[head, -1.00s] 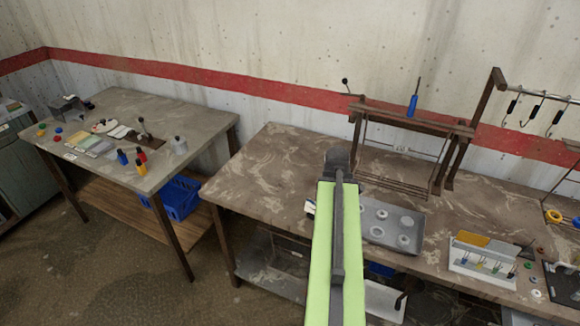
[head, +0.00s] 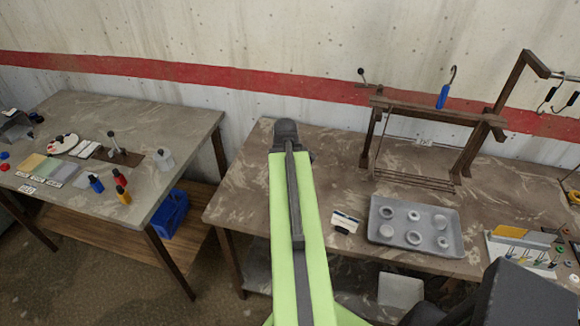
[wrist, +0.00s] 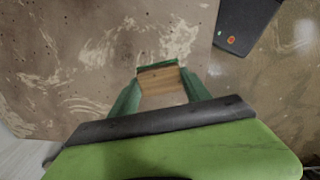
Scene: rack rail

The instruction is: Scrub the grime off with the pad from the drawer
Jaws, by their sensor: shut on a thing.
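In the wrist view my gripper (wrist: 159,82) has its two green fingers shut on a small block, the pad (wrist: 160,80). The pad has a tan, wood-like face and a green edge. It is over the brown, streaked worktop (wrist: 70,60); I cannot tell whether it touches. In the head view my green arm reaches over the left part of this workbench (head: 330,150), and the gripper and pad are hidden. Pale swirls cover the worktop, and I cannot tell grime from its pattern. I cannot make out the drawer.
A grey tray (head: 380,233) with several round parts and a small white card (head: 346,220) lie right of my arm. A wooden frame (head: 420,115) stands behind them. Another table (head: 190,125) stands at left, with a blue crate (head: 172,213) beneath.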

